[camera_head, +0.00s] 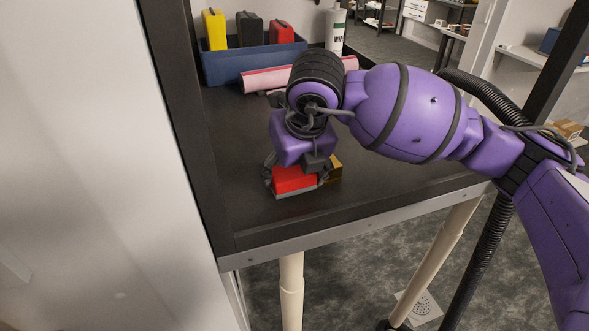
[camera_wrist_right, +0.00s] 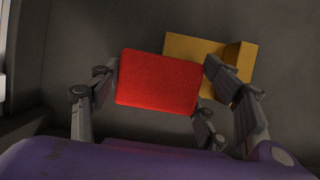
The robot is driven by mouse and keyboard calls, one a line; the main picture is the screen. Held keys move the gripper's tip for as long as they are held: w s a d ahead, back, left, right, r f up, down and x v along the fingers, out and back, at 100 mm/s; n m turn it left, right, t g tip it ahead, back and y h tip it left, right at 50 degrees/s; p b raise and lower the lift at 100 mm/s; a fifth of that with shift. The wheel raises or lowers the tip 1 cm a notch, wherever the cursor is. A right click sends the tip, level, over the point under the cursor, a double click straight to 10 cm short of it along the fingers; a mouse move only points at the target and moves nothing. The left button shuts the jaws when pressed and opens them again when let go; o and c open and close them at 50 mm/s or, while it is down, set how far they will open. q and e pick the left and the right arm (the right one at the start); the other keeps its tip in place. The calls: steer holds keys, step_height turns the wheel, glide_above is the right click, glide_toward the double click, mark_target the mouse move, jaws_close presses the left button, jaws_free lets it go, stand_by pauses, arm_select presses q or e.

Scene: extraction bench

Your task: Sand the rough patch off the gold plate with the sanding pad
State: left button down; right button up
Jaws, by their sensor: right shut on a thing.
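A red sanding pad (camera_head: 294,180) with a grey underside is held in my right gripper (camera_head: 296,178), low over the dark bench near its front edge. In the right wrist view the pad (camera_wrist_right: 158,82) sits between the fingers of the gripper (camera_wrist_right: 160,85), which is shut on it. The gold plate (camera_head: 334,170) is just right of the pad and partly hidden by the gripper. In the wrist view the plate (camera_wrist_right: 195,60) has a raised block at one end, and the pad and a finger cover part of it. I cannot make out the rough patch. My left gripper is not in view.
A blue bin (camera_head: 235,66) at the back of the bench (camera_head: 230,155) holds yellow, black and red containers. A pink roll (camera_head: 270,78) lies in front of it, and a white bottle (camera_head: 335,28) stands behind. A dark post rises at the left. The front left of the bench is clear.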

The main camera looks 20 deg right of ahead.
steer(key=shift+w+d+f, duration=0.1)
steer(key=shift+d, duration=1.3)
steer(key=shift+a, duration=1.5)
steer(key=shift+d+f, duration=0.15)
steer(key=shift+d, duration=1.35)
steer(key=shift+a, duration=1.5)
steer(key=shift+d, duration=1.5)
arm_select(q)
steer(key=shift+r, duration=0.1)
arm_select(e)
steer(key=shift+r+p, duration=2.2)
steer(key=shift+r, duration=2.45)
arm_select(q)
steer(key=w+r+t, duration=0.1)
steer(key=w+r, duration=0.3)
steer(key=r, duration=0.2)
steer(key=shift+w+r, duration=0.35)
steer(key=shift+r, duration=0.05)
arm_select(e)
steer(key=shift+f, duration=0.1)
